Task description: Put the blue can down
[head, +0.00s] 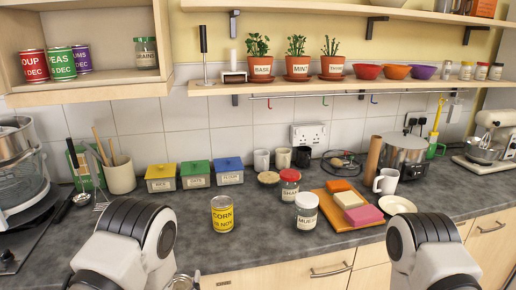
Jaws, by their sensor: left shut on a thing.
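My left gripper (182,283) is only partly in view at the bottom edge, below the counter's front edge and beside my left arm. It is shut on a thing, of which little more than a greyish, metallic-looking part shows. No blue side of a can is visible, so I cannot make out its label or tilt. My right arm shows at the lower right, but its gripper is out of the picture. A yellow corn can (222,217) stands upright on the dark counter (255,240), near its front edge.
Jars labelled MUESLI (306,213) and, behind it, a red-lidded one (289,188) stand right of the corn can. An orange board (340,222) holds coloured blocks. Red (33,66), green (61,64) and purple (82,58) cans stand on the upper left shelf. Counter around the corn can is clear.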

